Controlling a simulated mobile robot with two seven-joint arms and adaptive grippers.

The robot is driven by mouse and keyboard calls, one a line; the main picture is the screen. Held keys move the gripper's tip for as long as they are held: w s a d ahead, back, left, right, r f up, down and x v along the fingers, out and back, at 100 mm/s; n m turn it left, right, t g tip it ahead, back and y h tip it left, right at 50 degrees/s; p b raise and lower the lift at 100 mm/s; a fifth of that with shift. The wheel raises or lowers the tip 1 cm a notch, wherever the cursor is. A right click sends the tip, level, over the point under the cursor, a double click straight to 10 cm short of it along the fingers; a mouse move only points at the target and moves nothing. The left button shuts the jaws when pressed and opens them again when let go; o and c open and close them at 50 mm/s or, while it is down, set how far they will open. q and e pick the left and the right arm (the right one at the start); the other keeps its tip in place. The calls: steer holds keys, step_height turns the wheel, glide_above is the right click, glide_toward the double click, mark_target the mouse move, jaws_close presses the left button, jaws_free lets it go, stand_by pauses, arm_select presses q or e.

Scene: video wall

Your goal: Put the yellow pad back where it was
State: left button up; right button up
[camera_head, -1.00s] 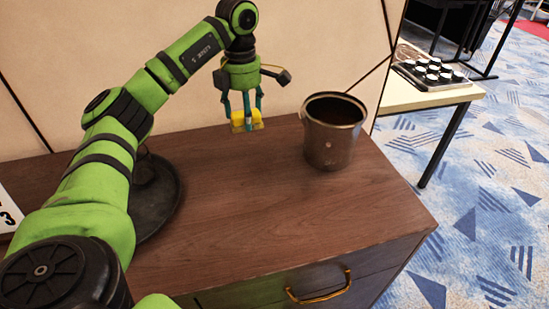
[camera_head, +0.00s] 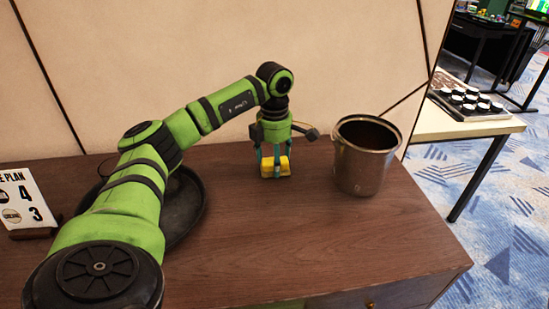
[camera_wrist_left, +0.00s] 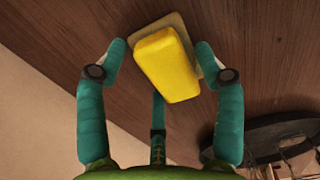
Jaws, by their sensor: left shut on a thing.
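My left gripper (camera_head: 275,160) is shut on the yellow pad (camera_head: 284,166) and points down over the brown wooden cabinet top (camera_head: 300,230), left of the metal bucket. In the left wrist view the yellow pad (camera_wrist_left: 165,62) sits tilted between the teal fingers, with a thin tan layer at its far edge. The pad is low near the wood; I cannot tell whether it touches. My right gripper is not in view.
A metal bucket (camera_head: 362,168) stands close to the right of the pad. A dark round tray (camera_head: 188,208) lies to the left, partly behind my arm. A numbered card (camera_head: 24,203) stands at far left. The front middle of the cabinet top is clear.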

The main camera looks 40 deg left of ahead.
arm_select(q)
steer(key=shift+f, duration=0.15)
steer(key=o, duration=1.1)
step_height(320, 180, up, 12)
steer(key=p, duration=0.1)
steer(key=shift+r, duration=0.25)
